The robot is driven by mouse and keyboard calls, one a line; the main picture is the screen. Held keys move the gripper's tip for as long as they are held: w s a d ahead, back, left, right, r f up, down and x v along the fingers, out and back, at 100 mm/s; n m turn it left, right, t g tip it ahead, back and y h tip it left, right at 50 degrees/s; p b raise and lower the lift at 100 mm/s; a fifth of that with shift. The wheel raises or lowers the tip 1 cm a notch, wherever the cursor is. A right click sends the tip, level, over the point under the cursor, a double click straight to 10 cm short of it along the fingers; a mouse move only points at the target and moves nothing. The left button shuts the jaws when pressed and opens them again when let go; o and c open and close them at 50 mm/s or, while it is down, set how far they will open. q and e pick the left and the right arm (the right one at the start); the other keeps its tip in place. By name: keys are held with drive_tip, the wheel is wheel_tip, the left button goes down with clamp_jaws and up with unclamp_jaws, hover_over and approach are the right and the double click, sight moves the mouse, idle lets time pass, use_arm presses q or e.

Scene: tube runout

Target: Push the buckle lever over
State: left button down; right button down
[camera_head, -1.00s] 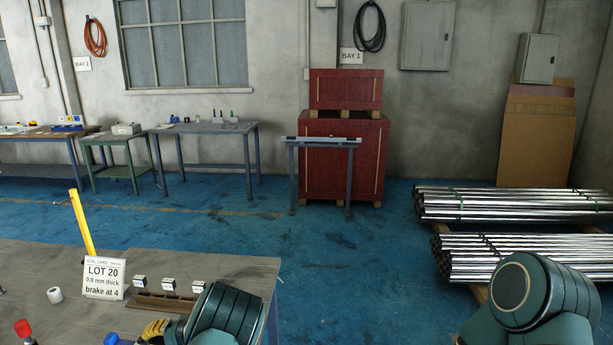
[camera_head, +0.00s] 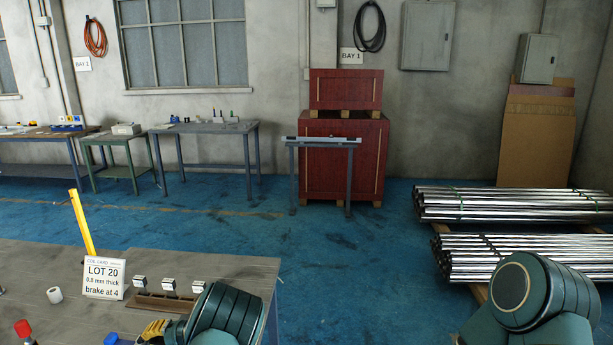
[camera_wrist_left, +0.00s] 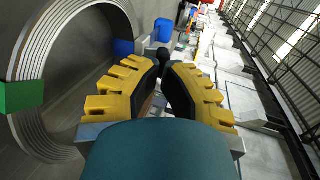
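My left gripper (camera_head: 155,329) shows only as yellow finger parts at the bottom of the head view, over the near bench, partly hidden by my arm. In the left wrist view its two yellow fingers with black pads (camera_wrist_left: 163,66) lean toward each other, with a narrow gap between them. A small dark rounded thing (camera_wrist_left: 165,56) shows at the fingertips. I cannot tell whether it is the buckle lever or whether the fingers touch it. No buckle can be made out clearly. My right arm shows at lower right, but its gripper is out of view.
A large coil of metal strip (camera_wrist_left: 27,60) stands close on the left in the wrist view, with a green block (camera_wrist_left: 22,96) and a blue block (camera_wrist_left: 123,47) at it.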

sight(139, 337)
use_arm(q)
drive_tip(key=shift+a, duration=0.25)
drive_tip(key=shift+a, duration=0.35)
drive_tip(key=shift+b+x, duration=0.8)
drive_tip(key=shift+x, duration=0.4)
drive_tip(key=shift+a+r, duration=0.1)
drive_tip(key=shift+a, duration=0.35)
drive_tip(key=shift+d, duration=0.1)
drive_tip(key=shift+d+b, duration=0.45)
drive_tip(key=shift+d, duration=1.4)
